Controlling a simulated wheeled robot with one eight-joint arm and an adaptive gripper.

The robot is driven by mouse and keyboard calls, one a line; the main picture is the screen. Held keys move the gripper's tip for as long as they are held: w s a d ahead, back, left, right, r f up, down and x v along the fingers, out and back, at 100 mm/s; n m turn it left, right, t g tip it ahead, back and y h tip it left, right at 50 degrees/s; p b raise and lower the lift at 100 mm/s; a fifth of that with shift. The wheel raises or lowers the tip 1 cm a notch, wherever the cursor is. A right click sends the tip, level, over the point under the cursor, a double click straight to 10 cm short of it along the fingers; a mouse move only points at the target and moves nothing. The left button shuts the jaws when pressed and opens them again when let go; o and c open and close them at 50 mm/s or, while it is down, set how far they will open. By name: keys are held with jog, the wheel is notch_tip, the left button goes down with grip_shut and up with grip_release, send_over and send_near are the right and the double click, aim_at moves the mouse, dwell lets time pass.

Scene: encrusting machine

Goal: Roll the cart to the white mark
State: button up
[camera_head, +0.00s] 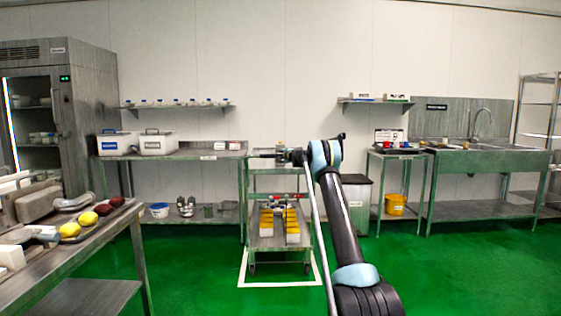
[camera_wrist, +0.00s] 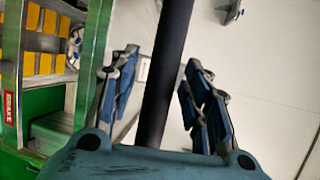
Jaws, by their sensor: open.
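The metal cart (camera_head: 280,246) stands at the middle of the head view, with yellow-topped items on its lower deck. The white mark (camera_head: 281,284) is a painted outline on the green floor. The cart's visible wheels stand inside it, behind its front line; its far side is hidden by the cart. In the wrist view my gripper (camera_wrist: 160,58) is open, with a finger on each side of a dark bar (camera_wrist: 167,65), which looks like the cart's handle. I cannot tell whether the fingers touch it. A red BRAKE label (camera_wrist: 9,108) shows on the cart's frame.
A steel table (camera_head: 137,213) with yellow fruit stands at the near left. A back bench (camera_head: 222,154) is left of the cart; a grey bin (camera_head: 357,205) and a sink unit (camera_head: 480,165) are to the right. Green floor (camera_head: 455,275) is clear at the front right.

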jog(key=v, duration=1.1)
jog(key=shift+d, duration=0.1)
jog(key=s+a+r+n+g, duration=0.1)
jog(key=s+r+n+g, duration=0.15)
jog(key=s, duration=0.75)
jog(key=s+r+n+g, duration=0.1)
jog(key=s+r+n, duration=0.2)
jog(key=s, duration=0.6)
jog(key=s+d+f+n+g+h, duration=0.1)
jog(key=s+n+g, duration=0.1)
jog(key=s, duration=1)
jog(key=s+d+f+n+g, duration=0.1)
jog(key=s+n, duration=0.1)
jog(key=s, duration=1)
jog(key=s+d+f+n+g+h, duration=0.1)
jog(key=s+d+f+g+h, duration=0.1)
jog(key=s+f, duration=0.6)
jog(key=s+d+f+n+g+h, duration=0.1)
jog(key=s+d+f, duration=0.4)
jog(key=s, duration=1.7)
jog(key=s+d+f+n+g+h, duration=0.2)
jog(key=s+d+f+g, duration=0.1)
jog(key=s+f, duration=0.9)
jog(key=s+d, duration=0.1)
jog(key=s, duration=0.3)
jog(key=shift+n+h, duration=0.3)
jog(key=shift+n, duration=0.05)
